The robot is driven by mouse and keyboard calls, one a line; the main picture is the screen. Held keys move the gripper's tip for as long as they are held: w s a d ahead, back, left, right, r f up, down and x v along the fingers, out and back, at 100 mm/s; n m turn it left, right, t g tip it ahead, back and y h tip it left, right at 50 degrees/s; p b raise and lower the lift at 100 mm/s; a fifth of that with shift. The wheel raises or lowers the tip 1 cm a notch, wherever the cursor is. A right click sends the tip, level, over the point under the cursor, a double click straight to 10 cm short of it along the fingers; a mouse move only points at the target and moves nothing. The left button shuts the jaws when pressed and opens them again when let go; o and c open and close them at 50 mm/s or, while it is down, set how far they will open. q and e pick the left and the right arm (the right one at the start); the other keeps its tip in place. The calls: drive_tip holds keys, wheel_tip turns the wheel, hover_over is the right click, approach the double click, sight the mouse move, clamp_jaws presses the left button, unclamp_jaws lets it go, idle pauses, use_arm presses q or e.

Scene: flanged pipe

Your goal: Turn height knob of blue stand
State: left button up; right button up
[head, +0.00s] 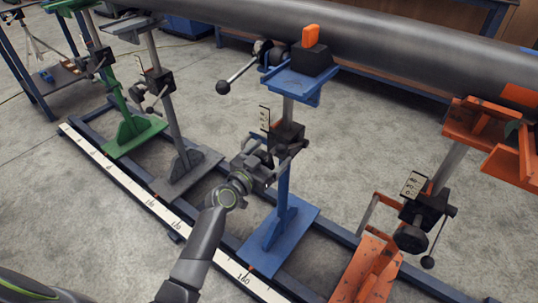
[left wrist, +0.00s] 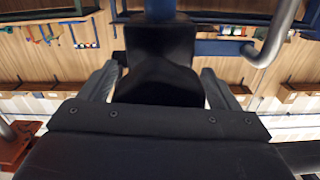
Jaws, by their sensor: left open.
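The blue stand (head: 280,235) stands on the rail frame in the middle of the head view, with its blue top plate under the pipe. Its black height clamp (head: 288,135) sits on the column, with a small scale plate beside it. My left gripper (head: 268,160) is at the clamp, on its near left side, and covers the knob there. In the left wrist view, the open fingers of the gripper (left wrist: 160,88) stand on either side of a black knob-like part (left wrist: 160,70). Small gaps seem to show beside it; contact cannot be told. My right gripper is not in view.
A large grey pipe (head: 380,40) runs across the top. A grey stand (head: 180,165) and a green stand (head: 130,135) are to the left, an orange stand (head: 375,265) to the right. A ruler strip (head: 150,205) lies along the rail. An orange-topped black block (head: 311,60) is above the blue plate.

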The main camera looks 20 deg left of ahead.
use_arm(q)
drive_tip(key=c, duration=1)
drive_tip(key=shift+n, duration=0.3)
